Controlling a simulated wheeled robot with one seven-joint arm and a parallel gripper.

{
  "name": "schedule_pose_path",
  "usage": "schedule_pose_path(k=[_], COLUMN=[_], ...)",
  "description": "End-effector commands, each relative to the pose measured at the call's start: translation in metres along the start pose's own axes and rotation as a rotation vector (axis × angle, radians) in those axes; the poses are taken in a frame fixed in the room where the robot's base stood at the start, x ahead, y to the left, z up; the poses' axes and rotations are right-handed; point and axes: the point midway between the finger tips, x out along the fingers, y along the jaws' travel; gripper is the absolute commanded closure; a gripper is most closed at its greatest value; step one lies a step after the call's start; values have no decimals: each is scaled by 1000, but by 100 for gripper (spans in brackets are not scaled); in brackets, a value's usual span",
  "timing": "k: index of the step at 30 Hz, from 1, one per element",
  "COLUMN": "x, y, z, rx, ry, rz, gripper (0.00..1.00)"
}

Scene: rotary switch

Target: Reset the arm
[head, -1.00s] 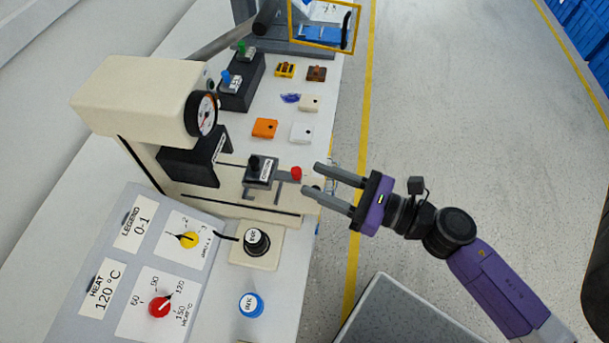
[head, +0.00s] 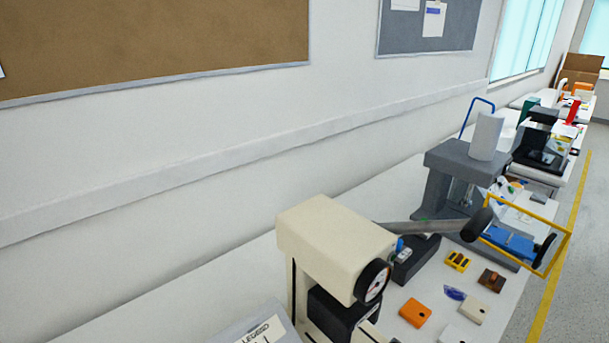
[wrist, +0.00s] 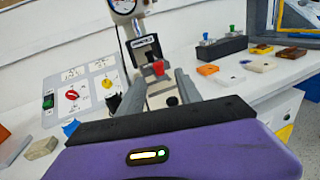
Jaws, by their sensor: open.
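My gripper (wrist: 160,92) shows in the wrist view with its two grey fingers apart and nothing held between them. Beyond the fingers a small red knob (wrist: 158,67) stands on the cream machine, seen in the gap between them. The control panel (wrist: 80,92) with a red dial (wrist: 72,95) and a yellow dial (wrist: 107,84) is to the left of the fingers. In the head view, my arm and gripper are out of the picture. The cream press with a round gauge (head: 373,283) stands at the bottom centre there.
A grey machine (head: 450,185) with a yellow guard frame (head: 548,262) stands farther along the bench. Small orange (head: 415,312) and yellow (head: 457,261) blocks lie on the white bench. A blue-topped button (wrist: 70,127) is near the gripper's left side.

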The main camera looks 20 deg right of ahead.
Motion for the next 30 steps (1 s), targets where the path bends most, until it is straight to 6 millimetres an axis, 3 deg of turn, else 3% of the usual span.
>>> schedule_pose_path(k=[5,11,17,21,24,27,30], x=[2,-4,-22,-42,-59,-72,-80], y=[-13,-8,17,50,79,100,112], z=[14,39,37,21,9,4,1], rx=[324,1070,1937,2590,2943,3072,3096], ry=[-56,-194,-286,-333,-355,-345,-323], rz=[-52,-79,-97,-175,-279,-357,-399], gripper=[59,59,59,59,59,59,59])
